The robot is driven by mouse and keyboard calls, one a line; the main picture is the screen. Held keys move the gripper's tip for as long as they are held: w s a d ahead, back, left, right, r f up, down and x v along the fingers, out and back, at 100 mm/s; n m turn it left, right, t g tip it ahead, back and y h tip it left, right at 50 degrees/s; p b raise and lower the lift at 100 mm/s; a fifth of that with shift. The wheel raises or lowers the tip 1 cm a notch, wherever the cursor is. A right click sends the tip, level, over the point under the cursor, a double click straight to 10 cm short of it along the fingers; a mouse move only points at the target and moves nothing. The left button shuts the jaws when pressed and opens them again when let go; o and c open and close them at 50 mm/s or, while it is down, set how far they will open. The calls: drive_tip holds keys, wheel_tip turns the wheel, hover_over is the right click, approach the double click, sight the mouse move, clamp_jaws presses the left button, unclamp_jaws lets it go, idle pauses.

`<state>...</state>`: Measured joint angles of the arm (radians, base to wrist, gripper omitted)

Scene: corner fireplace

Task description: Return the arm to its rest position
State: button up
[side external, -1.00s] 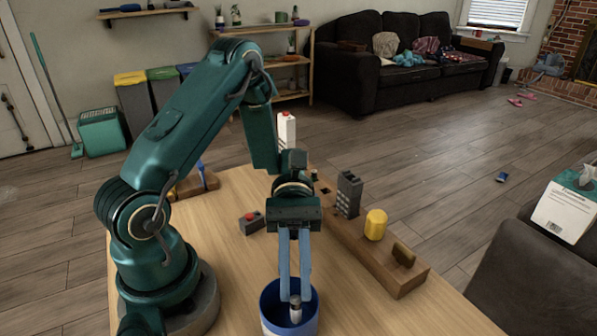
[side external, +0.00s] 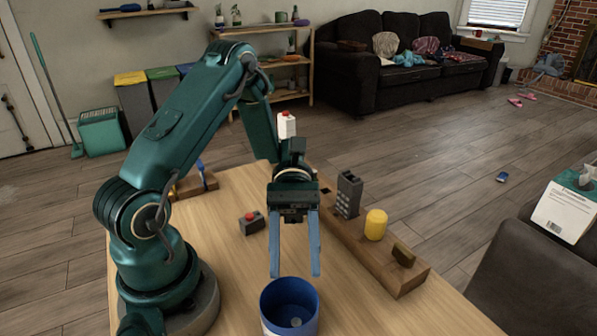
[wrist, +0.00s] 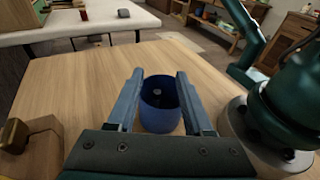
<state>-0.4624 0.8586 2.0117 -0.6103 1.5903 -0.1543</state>
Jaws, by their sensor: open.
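My gripper (side external: 295,272) has two blue fingers spread apart with nothing between them. It hangs above the wooden table, just above and behind the blue bin (side external: 289,306). In the wrist view my gripper (wrist: 160,90) frames the blue bin (wrist: 160,112) between its fingers. A small grey round-ended object (side external: 296,321) lies inside the bin, and it also shows there as a pale spot in the wrist view.
A long wooden block (side external: 385,270) on the right of the table (side external: 240,300) carries a grey keypad-like piece (side external: 348,195) and a yellow cylinder (side external: 376,225). A dark box with a red button (side external: 251,222) sits left of my gripper. The table between is clear.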

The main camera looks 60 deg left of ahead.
drive_tip(key=shift+v, duration=1.05)
